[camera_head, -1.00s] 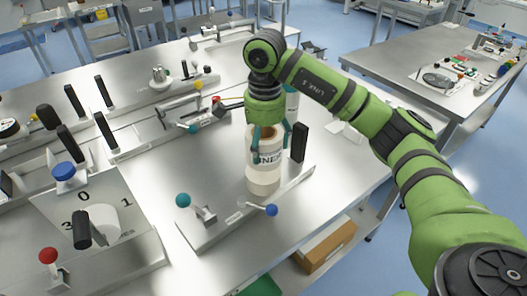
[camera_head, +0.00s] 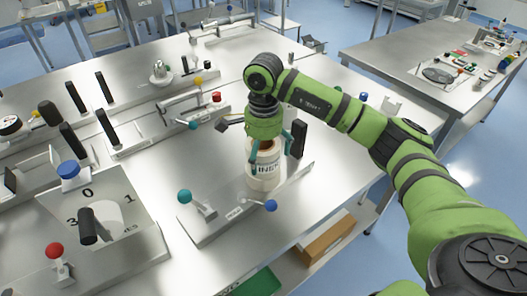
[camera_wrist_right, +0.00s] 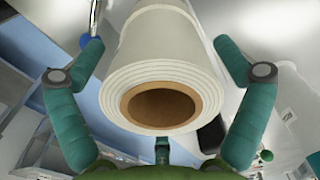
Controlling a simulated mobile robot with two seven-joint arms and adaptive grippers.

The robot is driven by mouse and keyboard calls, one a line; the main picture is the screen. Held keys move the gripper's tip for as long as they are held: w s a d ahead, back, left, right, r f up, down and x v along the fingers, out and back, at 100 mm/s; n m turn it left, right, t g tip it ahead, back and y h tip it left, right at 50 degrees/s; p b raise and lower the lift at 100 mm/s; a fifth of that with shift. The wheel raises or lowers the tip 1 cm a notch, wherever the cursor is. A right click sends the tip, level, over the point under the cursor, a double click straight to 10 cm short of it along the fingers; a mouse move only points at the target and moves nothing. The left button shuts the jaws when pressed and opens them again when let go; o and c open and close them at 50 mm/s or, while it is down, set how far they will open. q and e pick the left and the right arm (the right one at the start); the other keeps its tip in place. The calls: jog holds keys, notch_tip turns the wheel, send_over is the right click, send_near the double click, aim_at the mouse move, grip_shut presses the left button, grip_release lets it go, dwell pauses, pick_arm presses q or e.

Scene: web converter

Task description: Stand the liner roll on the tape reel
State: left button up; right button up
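The liner roll (camera_head: 265,169) is a cream cylinder with a brown core and printed letters. In the right wrist view the roll's end (camera_wrist_right: 162,103) lies between the fingers, with small gaps at both fingertips, so the gripper looks open. My left gripper is not in view.
A black upright block (camera_head: 298,138) stands close behind the roll. A plate with a teal knob (camera_head: 185,196) and a blue knob (camera_head: 270,206) lies in front. A numbered panel (camera_head: 112,215) is at left. Bare table (camera_head: 205,160) lies left of the roll.

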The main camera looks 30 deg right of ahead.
jog(key=shift+r, duration=0.1)
jog(key=shift+r, duration=0.25)
notch_tip(320, 180, up, 12)
jog(key=b, duration=0.1)
jog(key=shift+f+b, duration=0.15)
jog(key=shift+b, duration=0.2)
